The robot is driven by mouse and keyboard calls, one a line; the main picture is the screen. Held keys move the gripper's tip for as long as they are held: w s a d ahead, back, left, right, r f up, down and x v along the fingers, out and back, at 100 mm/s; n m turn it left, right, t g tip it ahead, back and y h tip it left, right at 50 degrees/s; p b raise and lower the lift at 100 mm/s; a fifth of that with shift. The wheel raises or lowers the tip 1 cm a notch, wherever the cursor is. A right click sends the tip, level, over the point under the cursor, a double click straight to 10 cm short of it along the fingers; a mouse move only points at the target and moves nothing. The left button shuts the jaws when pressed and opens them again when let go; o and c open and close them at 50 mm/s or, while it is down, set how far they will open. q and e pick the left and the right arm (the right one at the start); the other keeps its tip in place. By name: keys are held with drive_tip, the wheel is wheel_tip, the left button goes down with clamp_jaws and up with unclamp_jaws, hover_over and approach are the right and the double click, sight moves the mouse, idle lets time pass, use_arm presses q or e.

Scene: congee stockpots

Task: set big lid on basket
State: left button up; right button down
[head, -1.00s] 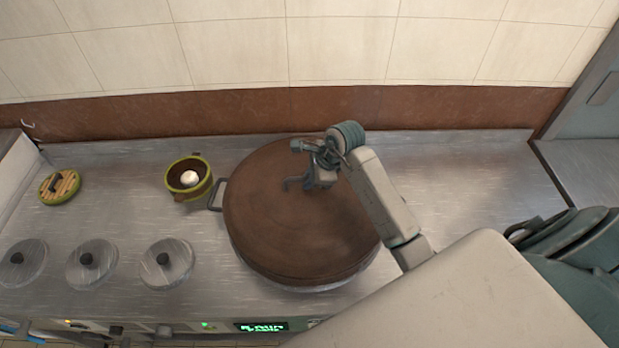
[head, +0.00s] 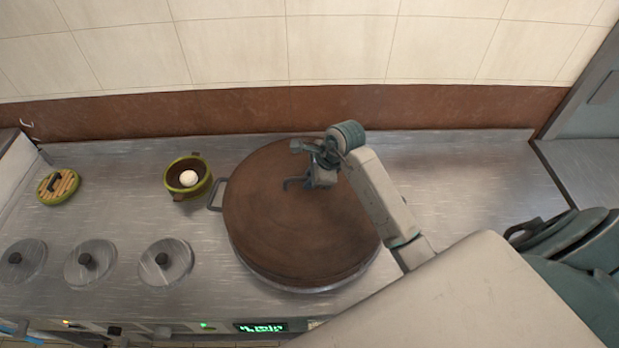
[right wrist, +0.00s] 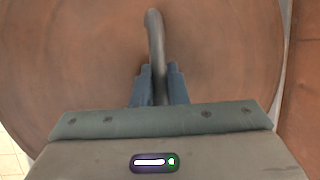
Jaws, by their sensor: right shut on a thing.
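The big lid (head: 290,230) is a round brown wooden disc with a dark curved handle. It covers a wide metal vessel (head: 300,289), whose rim shows under its front edge and whose side handle shows at the left. The inside of the vessel is hidden, so I cannot tell whether it is the basket. My right gripper (head: 300,183) is over the lid and shut on its handle. In the right wrist view, the handle (right wrist: 154,35) runs between the two fingers (right wrist: 157,85). The big lid (right wrist: 80,60) fills most of that view. My left gripper is not in view.
A small green-rimmed pot (head: 189,197) with a white round thing inside stands left of the vessel. A small slatted lid (head: 66,187) lies at the far left. Several metal lids with black knobs (head: 166,263) line the front left. The counter at right is clear (head: 460,185).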

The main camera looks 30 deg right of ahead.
sight(318, 191)
drive_tip(key=shift+f+b, duration=0.3)
drive_tip(key=c, duration=1.7)
unclamp_jaws()
drive_tip(key=shift+p+v, duration=1.9)
drive_tip(key=shift+v, duration=1.05)
drive_tip(key=p+v, duration=0.2)
drive_tip(key=v, duration=0.3)
drive_tip(key=shift+d, duration=0.1)
